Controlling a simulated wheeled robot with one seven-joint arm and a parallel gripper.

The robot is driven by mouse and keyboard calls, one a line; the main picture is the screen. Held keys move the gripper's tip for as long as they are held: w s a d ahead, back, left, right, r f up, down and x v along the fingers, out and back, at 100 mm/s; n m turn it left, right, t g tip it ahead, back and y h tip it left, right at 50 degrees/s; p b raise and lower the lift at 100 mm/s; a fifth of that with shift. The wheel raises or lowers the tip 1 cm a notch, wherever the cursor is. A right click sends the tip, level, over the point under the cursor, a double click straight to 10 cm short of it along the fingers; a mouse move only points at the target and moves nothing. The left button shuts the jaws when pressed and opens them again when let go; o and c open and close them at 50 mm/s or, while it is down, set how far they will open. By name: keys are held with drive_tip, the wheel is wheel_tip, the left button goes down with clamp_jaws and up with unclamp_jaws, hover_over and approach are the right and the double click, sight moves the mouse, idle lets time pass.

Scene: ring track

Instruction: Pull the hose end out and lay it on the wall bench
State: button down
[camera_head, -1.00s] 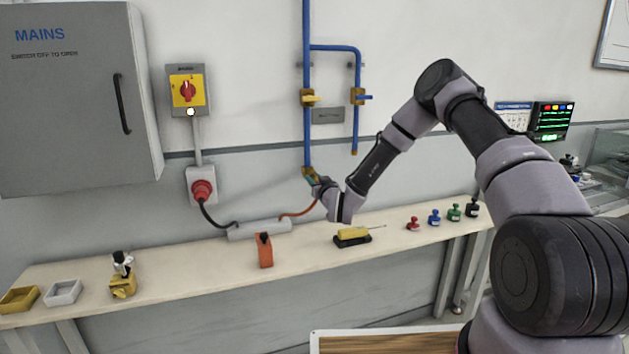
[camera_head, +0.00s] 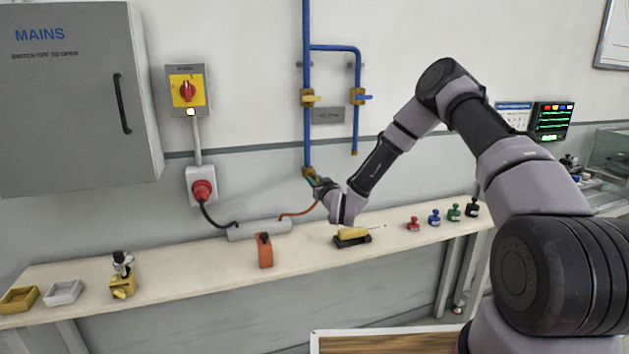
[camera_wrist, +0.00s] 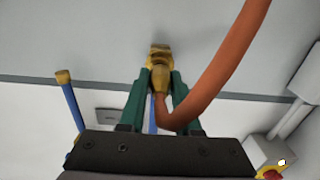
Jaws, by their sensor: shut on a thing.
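The orange hose (camera_wrist: 215,75) shows large in the wrist view, curving up to the right from its brass end (camera_wrist: 159,84). My gripper (camera_wrist: 160,82) has its green fingers shut on this hose end, one on each side. A brass fitting (camera_wrist: 160,53) lies just beyond the fingertips, in line with the hose end; I cannot tell whether the two still touch. In the head view, my gripper (camera_head: 318,182) is at the lower end of the left blue pipe (camera_head: 307,135), above the wall bench (camera_head: 200,264). The hose (camera_head: 300,213) runs from there to a grey block on the bench.
Bare bench top lies between the orange object and the yellow-based device (camera_head: 122,285).

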sight(318, 183)
drive_tip(key=shift+v, duration=2.45)
